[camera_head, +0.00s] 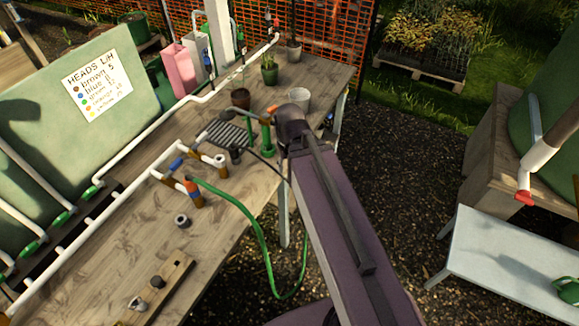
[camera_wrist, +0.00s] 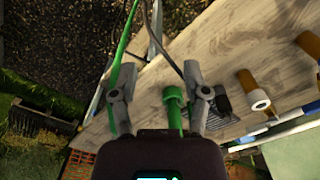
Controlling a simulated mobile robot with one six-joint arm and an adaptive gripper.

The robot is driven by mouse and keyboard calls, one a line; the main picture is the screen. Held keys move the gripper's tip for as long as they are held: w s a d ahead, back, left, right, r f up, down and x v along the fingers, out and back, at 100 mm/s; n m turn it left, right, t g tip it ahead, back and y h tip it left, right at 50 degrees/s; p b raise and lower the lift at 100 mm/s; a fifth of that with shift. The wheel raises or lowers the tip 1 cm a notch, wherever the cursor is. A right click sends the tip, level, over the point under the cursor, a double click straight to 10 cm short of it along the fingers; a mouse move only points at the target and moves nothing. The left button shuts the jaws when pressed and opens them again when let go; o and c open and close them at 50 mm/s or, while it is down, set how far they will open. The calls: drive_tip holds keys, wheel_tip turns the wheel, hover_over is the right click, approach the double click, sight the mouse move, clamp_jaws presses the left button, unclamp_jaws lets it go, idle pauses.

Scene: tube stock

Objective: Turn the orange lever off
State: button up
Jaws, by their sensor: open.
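A small orange lever (camera_head: 272,108) shows at the top of a green standpipe (camera_head: 266,134) on the wooden bench, just left of my arm's end. In the wrist view, the green standpipe (camera_wrist: 173,100) shows between the two fingers of my gripper (camera_wrist: 152,70). The fingers are spread wide, with visible gaps on both sides of it. I cannot make out the orange lever in the wrist view; my gripper's body covers the lower middle. In the head view my fingers are mostly hidden behind my arm.
A white pot (camera_head: 299,98), a brown pot (camera_head: 240,98) and a potted plant (camera_head: 269,70) stand beyond the standpipe. A black grate (camera_head: 226,133) lies left of it. White pipes run along the bench (camera_head: 140,225). A green hose (camera_head: 262,235) hangs over its front edge.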

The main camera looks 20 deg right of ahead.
drive_tip(key=o, duration=0.4)
drive_tip(key=shift+o, duration=0.2)
wheel_tip(320, 180, up, 18)
drive_tip(key=n+p, duration=0.6)
drive_tip(key=p, duration=1.2)
hover_over(272, 108)
drive_tip(key=shift+w+d+f, duration=0.15)
drive_tip(key=shift+w, duration=0.05)
drive_tip(key=shift+f+b, duration=0.15)
drive_tip(key=shift+b, duration=0.15)
wheel_tip(272, 108, down, 14)
drive_tip(key=b, duration=1.3)
drive_tip(key=shift+r, duration=0.25)
drive_tip(key=shift+s, duration=0.1)
drive_tip(key=c, duration=1.2)
